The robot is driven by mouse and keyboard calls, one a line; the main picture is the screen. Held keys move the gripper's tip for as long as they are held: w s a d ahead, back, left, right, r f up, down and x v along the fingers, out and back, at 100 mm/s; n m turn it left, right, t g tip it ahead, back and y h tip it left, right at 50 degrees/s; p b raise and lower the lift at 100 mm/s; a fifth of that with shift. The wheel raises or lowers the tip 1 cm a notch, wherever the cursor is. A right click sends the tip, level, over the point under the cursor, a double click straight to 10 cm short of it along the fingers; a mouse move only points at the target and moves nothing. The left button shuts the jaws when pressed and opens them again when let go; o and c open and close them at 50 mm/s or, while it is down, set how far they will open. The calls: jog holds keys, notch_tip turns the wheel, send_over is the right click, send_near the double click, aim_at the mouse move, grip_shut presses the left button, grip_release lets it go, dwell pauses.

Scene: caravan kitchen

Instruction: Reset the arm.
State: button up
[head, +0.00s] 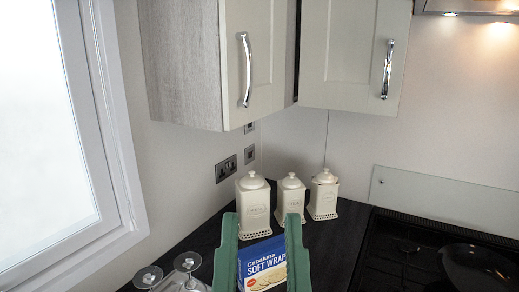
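My gripper (262,217) shows at the bottom centre as two green upright fingers with a wide gap between them. It is open. The rest of my arm is not clearly in view.
Three cream lidded canisters (255,207), (290,196), (323,195) stand on the dark counter (335,235) beyond the gripper. Upturned glasses (188,264) are at lower left by the window. The hob holds a dark pan (478,267) at right. Wall cupboards (345,55) hang above.

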notch_tip(320, 180, up, 8)
jog(key=p, duration=0.5)
jog(key=shift+r, duration=0.25)
jog(key=shift+a+f, duration=0.1)
dwell(0.4)
